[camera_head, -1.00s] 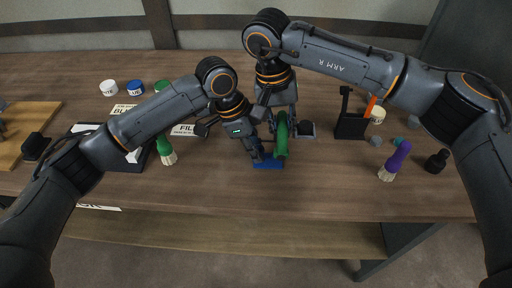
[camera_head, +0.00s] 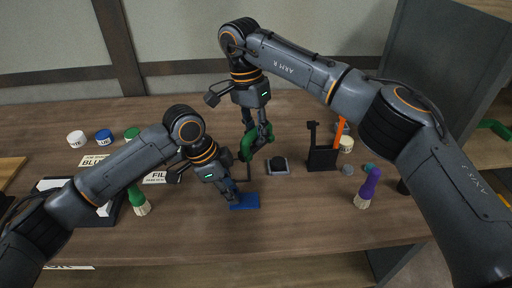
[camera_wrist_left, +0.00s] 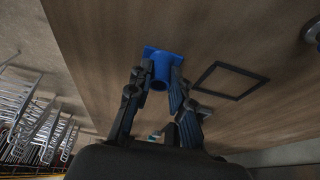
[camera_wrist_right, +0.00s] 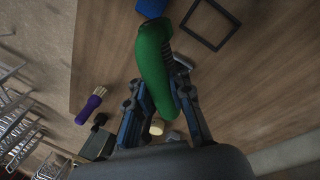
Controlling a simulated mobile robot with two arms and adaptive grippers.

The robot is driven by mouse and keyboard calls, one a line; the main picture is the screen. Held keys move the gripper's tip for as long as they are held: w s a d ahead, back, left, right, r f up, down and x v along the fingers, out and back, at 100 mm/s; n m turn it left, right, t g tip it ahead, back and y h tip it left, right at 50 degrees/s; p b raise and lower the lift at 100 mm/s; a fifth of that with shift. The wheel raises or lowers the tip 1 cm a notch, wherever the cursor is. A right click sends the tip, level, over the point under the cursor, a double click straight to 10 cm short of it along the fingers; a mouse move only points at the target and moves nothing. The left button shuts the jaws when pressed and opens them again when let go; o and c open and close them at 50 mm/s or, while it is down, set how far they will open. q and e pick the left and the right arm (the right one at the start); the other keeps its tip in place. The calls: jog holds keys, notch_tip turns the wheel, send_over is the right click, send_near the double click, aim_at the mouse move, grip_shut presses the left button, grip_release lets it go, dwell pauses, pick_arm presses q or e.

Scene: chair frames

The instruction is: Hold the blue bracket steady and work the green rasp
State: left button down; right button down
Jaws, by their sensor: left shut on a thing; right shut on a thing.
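The blue bracket (camera_head: 246,201) stands on the table near its front edge. My left gripper (camera_head: 233,190) is shut on its upright part; the left wrist view shows the bracket (camera_wrist_left: 163,68) between the two fingers (camera_wrist_left: 156,85). My right gripper (camera_head: 256,138) is shut on the green rasp (camera_head: 247,146) and holds it above the table, behind the bracket. In the right wrist view the rasp (camera_wrist_right: 152,70) lies between the fingers (camera_wrist_right: 160,100), with a dark ridged side. Its far end points toward the blue bracket (camera_wrist_right: 150,8), and I cannot tell whether they touch.
A dark square outline (camera_wrist_left: 229,80) lies on the table beside the bracket. A grey block with a black knob (camera_head: 278,164) and a black holder with an orange tool (camera_head: 322,158) stand to the right.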

aim_at(255, 150)
jog(key=m, duration=0.3)
jog(key=shift+s+a+f+m+y, duration=0.1)
jog(key=shift+s+f+m+y, duration=0.2)
jog(key=shift+f, duration=0.1)
jog(key=m, duration=0.1)
jog(key=s+f+m, duration=0.1)
jog(key=m, duration=0.3)
jog(key=shift+s+a+f+g+y, duration=0.25)
jog(key=shift+s+a+g+y, duration=0.05)
jog(key=shift+y, duration=0.1)
jog(key=s+f+m, duration=0.1)
jog(key=s+m, duration=0.1)
jog(key=m, duration=0.4)
jog(key=s+a+f+m+t+y, duration=0.1)
jog(key=s+m, duration=0.1)
jog(key=m, duration=0.4)
jog(key=s+f+m+t+y, duration=0.1)
jog(key=s+m, duration=0.1)
jog(key=m, duration=0.4)
jog(key=shift+s+a+f+m, duration=0.25)
jog(key=shift+a+f+m, duration=0.05)
jog(key=shift+f, duration=1.75)
jog(key=shift+f, duration=0.75)
jog(key=shift+w, duration=0.15)
